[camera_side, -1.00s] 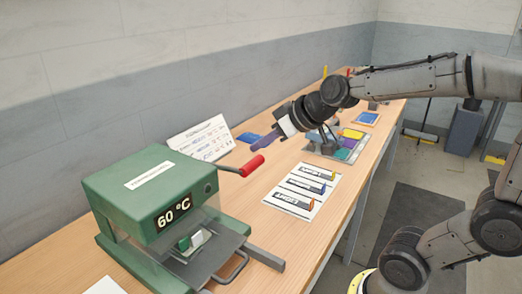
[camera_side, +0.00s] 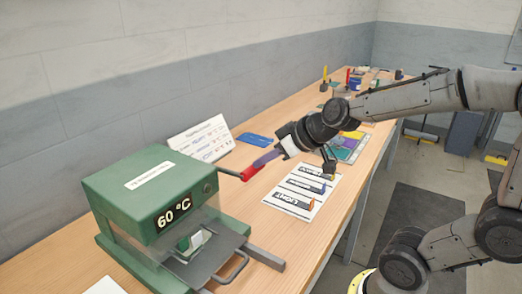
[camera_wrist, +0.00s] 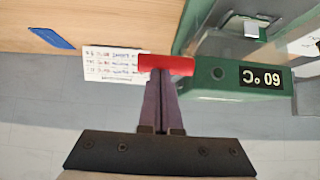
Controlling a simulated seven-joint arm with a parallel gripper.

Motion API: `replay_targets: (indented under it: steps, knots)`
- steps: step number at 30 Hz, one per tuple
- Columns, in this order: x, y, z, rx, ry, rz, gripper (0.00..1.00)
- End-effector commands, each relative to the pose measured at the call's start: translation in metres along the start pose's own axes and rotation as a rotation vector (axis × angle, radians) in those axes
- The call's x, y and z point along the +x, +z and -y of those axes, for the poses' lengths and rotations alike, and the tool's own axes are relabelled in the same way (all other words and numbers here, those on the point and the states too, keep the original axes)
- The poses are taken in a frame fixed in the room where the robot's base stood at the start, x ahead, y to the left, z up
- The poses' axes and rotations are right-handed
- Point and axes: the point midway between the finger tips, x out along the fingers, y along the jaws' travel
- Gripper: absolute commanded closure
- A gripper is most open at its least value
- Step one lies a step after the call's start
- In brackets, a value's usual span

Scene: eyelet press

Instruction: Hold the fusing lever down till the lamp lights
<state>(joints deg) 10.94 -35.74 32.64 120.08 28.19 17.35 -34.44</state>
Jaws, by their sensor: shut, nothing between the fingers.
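The green press (camera_side: 150,190) stands at the front left, its display reading 60 °C. Its lever ends in a red handle (camera_side: 252,170) that sticks out from the right side, roughly level. The handle also shows in the wrist view (camera_wrist: 167,64). My gripper (camera_side: 259,162) has its purple fingers shut and empty, with the tips at the handle; they also show in the wrist view (camera_wrist: 160,78). I cannot tell whether the tips touch it. A small round spot on the press side (camera_side: 208,187), maybe the lamp, looks dark.
A white printed sign (camera_side: 203,138) leans behind the lever, with a blue flat piece (camera_side: 254,139) beside it. A white card with several labelled strips (camera_side: 300,190) lies right of the press. Tools and a tray stand farther along the bench.

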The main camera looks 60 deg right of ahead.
Motion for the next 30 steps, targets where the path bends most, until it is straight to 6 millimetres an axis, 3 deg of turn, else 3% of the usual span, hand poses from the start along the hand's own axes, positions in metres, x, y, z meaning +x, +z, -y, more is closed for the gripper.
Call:
replay_targets:
  steps: [11,16,24,30]
  knots:
    - [-0.009,-0.008,0.000,-0.001,-0.001,-0.001,1.00]
    - [-0.033,-0.028,0.000,-0.002,0.001,-0.006,1.00]
    - [-0.092,-0.021,-0.001,0.002,0.004,-0.004,1.00]
    - [-0.120,-0.017,-0.001,0.003,0.003,-0.003,1.00]
